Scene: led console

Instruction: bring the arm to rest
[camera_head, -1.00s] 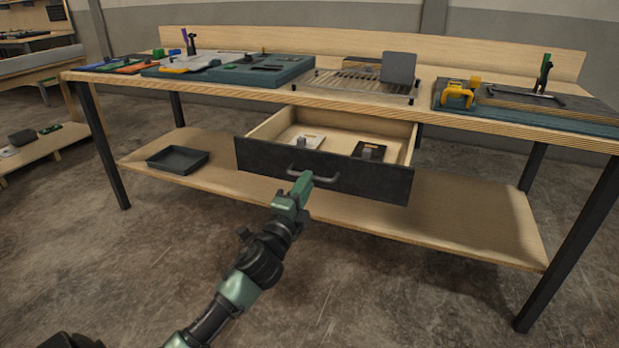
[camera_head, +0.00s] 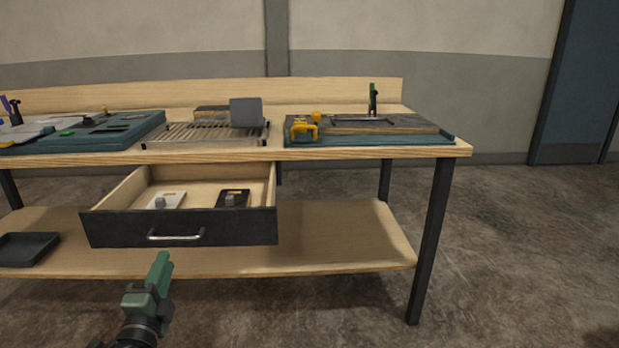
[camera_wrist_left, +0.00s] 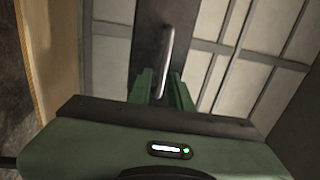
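My left gripper (camera_head: 160,262) points up toward the workbench from below in the head view. It is empty, in front of and below the metal handle (camera_head: 175,237) of the drawer, apart from it. In the left wrist view, its two green fingers (camera_wrist_left: 162,88) stand apart, with the handle (camera_wrist_left: 167,50) ahead of them. The drawer (camera_head: 110,230) with a dark front is pulled open under the tabletop. My right gripper is not in view.
In the drawer lie a white plate (camera_head: 176,197) and a dark plate (camera_head: 233,201), each with a small grey piece. The tabletop (camera_head: 220,154) carries a rack and teal boards. A dark tray (camera_head: 28,247) rests on the lower shelf (camera_head: 330,240). Open floor lies to the right.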

